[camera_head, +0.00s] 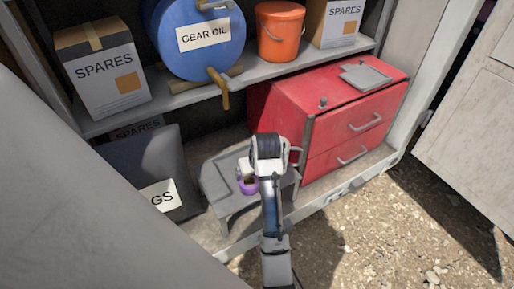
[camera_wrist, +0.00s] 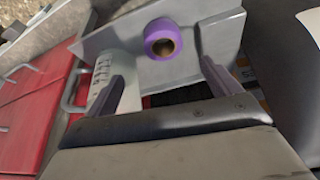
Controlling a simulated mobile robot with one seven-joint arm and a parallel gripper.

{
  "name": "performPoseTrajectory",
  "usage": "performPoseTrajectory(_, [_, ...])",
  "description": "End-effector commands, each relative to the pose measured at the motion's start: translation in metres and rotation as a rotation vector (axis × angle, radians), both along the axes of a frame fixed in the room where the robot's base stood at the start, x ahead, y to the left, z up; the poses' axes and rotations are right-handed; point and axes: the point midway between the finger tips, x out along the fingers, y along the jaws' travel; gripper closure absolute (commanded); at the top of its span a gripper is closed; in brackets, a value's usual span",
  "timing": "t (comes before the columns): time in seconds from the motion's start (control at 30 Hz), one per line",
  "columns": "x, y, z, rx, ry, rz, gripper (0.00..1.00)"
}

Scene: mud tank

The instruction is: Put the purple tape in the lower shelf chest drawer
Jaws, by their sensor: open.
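The purple tape (camera_head: 249,186) lies on a low grey stand (camera_head: 215,187) in the cabinet's lower part, just left of my arm. In the wrist view the purple tape (camera_wrist: 162,39) is a ring with a brown core, ahead of and between my fingers. My gripper (camera_wrist: 160,80) is open and apart from the tape. In the head view my wrist hides the fingers. The red drawer chest (camera_head: 318,120) stands right of the stand. Its two visible drawers, the upper one (camera_head: 362,127) and the lower one (camera_head: 352,159), are shut. Red drawer fronts (camera_wrist: 40,110) show at left in the wrist view.
A white cylinder (camera_wrist: 130,92) stands beside the tape in the wrist view. A dark bag (camera_head: 150,165) sits left of the stand. The shelf above holds a spares box (camera_head: 105,80), a blue gear oil drum (camera_head: 200,55) and an orange bucket (camera_head: 280,32). Gravel lies in front.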

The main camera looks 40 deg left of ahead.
Motion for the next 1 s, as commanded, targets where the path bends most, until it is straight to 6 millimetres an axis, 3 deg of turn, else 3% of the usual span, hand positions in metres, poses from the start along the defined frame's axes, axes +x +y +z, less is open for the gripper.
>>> performPoseTrajectory(0.1, [0.005, 0.008, -0.023, -0.003, 0.003, -0.004, 0.11])
performPoseTrajectory(0.3, [0.012, 0.018, -0.051, -0.002, 0.001, -0.005, 0.11])
performPoseTrajectory(0.53, [0.013, 0.024, -0.066, -0.002, 0.002, -0.005, 0.11])
performPoseTrajectory(0.8, [0.016, 0.039, -0.101, -0.002, 0.001, -0.007, 0.11])
performPoseTrajectory(1.0, [0.017, 0.040, -0.106, -0.001, -0.001, -0.007, 0.11])
